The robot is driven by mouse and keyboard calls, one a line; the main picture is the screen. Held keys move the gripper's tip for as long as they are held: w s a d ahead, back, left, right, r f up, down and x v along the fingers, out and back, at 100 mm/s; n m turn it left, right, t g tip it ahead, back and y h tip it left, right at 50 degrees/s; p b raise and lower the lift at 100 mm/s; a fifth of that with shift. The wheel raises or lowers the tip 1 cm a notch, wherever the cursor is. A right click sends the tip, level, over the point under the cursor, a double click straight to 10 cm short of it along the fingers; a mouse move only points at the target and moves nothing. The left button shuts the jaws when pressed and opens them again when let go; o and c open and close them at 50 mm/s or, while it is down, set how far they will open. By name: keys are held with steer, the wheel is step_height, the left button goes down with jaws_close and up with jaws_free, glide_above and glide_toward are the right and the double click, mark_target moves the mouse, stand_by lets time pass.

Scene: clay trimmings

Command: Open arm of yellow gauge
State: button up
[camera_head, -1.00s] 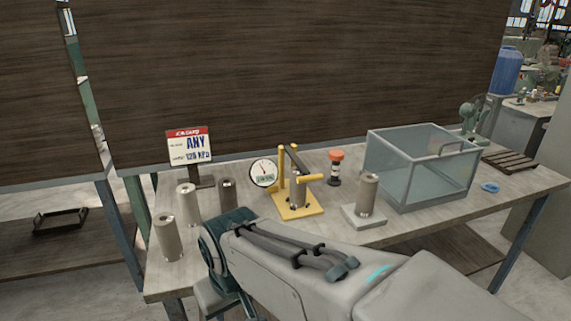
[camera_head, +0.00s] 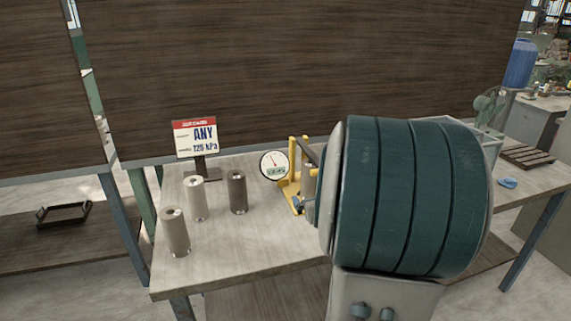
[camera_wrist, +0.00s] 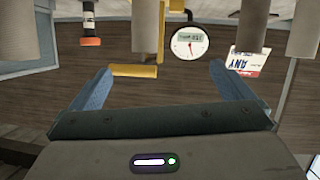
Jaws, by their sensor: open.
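The yellow gauge (camera_head: 283,189) stands on the bench in the head view, its right side hidden behind my arm. Its round white dial (camera_head: 273,165) faces me. In the wrist view, which is upside down, its yellow post (camera_wrist: 161,14), yellow arm handle (camera_wrist: 133,71) and dial (camera_wrist: 189,42) show. My gripper (camera_wrist: 164,76) is open, with blue fingers apart to left and right. The yellow handle appears between the fingertips, nearer the left one; I cannot tell whether they touch. Nothing is held.
Grey cylinders (camera_head: 175,232), (camera_head: 196,198) and a darker one (camera_head: 238,192) stand left of the gauge, before a job card sign (camera_head: 195,139). An orange-topped item (camera_wrist: 90,27) shows in the wrist view.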

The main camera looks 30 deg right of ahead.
steer(key=s+d+t, duration=0.2)
steer(key=d+t, duration=0.1)
steer(key=d, duration=0.1)
steer(key=t, duration=0.1)
glide_toward(310, 156)
steer(key=w+d, duration=0.2)
steer(key=shift+w+f+p, duration=0.2)
steer(key=shift+w+p, duration=0.15)
